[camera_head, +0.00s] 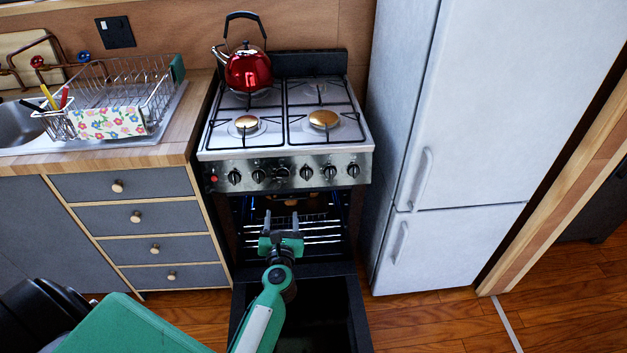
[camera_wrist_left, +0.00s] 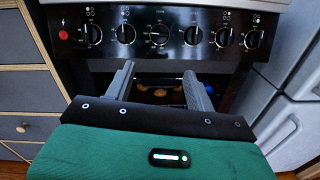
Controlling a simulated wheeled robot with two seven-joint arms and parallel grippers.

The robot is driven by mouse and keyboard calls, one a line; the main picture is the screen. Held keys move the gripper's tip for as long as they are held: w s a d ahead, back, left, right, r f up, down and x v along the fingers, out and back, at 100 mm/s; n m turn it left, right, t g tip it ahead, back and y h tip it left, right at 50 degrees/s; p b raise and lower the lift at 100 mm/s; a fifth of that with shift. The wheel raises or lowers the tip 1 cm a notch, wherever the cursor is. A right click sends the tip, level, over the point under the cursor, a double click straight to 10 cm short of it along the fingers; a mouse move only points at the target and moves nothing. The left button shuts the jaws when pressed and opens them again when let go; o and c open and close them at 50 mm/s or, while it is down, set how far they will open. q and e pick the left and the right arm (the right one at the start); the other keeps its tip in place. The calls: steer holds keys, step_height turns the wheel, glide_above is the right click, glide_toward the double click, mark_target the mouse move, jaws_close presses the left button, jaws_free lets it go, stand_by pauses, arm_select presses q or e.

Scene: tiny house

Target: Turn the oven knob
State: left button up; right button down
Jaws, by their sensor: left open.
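The oven (camera_head: 338,163) has a row of black knobs along its steel front panel, below the white hob. In the left wrist view the same knobs, such as the middle knob (camera_wrist_left: 159,35), run across the top. My left gripper (camera_head: 282,222) is open and empty, in front of the oven cavity and below the knob row. In the left wrist view its two fingers (camera_wrist_left: 160,85) stand apart and point toward the oven, apart from any knob. The oven door (camera_head: 357,312) hangs open below my left arm. My right gripper does not show.
A red kettle (camera_head: 248,70) stands on the rear left burner. Drawers (camera_head: 137,186) and a counter with a dish rack (camera_head: 153,88) are on the left. A white fridge (camera_head: 478,130) stands close on the right. Wooden floor (camera_head: 430,318) is clear at the lower right.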

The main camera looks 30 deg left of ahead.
arm_select(q)
glide_toward(282, 178)
steer(key=shift+n, duration=0.4)
steer(key=x, duration=0.7)
steer(key=shift+w+p, duration=0.1)
steer(key=shift+p, duration=0.25)
steer(key=shift+w+a, duration=0.3)
steer(key=shift+w, duration=0.35)
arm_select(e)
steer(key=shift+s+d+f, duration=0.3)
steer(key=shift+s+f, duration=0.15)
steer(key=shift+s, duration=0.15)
arm_select(q)
steer(key=shift+c, duration=0.2)
steer(key=c, duration=0.9)
steer(key=shift+c, duration=0.2)
